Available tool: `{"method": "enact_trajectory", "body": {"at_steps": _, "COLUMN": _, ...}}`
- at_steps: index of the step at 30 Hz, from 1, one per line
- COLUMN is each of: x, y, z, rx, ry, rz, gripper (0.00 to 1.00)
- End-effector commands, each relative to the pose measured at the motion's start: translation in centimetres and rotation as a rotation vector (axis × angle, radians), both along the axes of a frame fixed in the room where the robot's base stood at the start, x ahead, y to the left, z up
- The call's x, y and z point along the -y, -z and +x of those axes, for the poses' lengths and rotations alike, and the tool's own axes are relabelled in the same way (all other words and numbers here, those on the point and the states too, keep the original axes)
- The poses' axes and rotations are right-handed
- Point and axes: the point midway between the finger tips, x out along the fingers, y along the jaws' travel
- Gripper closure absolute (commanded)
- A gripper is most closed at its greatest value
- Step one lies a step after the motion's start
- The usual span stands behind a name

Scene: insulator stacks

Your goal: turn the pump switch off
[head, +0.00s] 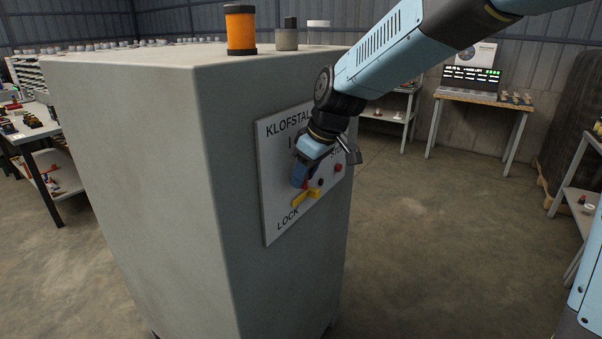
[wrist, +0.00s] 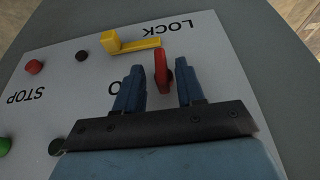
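The grey cabinet (head: 140,170) carries a white panel (head: 273,210) marked KLOFSTAD, I and LOCK. A red switch handle (wrist: 161,70) on the panel shows in the wrist view, which sees the lettering upside down. The letter O (wrist: 116,88) is beside it. My gripper (wrist: 158,88) is open, with one blue finger on each side of the handle; gaps show on both sides, so it is not gripped. In the head view my gripper (head: 300,178) is at the panel and hides most of the handle. The yellow lock lever (wrist: 125,43) lies close to the handle's end.
A red button (wrist: 34,67), a black knob (wrist: 82,56) and a green button (wrist: 4,146) are on the panel near STOP lettering. An orange beacon (head: 241,30) stands on the cabinet top. Benches stand left and behind. Open floor (head: 440,230) lies right of the cabinet.

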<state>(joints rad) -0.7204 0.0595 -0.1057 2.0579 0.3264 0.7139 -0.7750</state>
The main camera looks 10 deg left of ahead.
Motion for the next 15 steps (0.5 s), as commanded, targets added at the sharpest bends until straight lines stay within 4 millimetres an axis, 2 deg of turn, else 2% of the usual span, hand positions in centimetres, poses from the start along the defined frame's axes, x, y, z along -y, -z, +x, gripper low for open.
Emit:
{"method": "enact_trajectory", "body": {"at_steps": 7, "x": -0.04, "y": 0.01, "z": -0.02, "rx": 0.0, "ry": -0.001, "rz": 0.0, "gripper": 0.63}}
{"method": "enact_trajectory", "body": {"at_steps": 15, "x": -0.05, "y": -0.02, "z": -0.01, "rx": 0.0, "ry": -0.001, "rz": 0.0, "gripper": 0.89}}
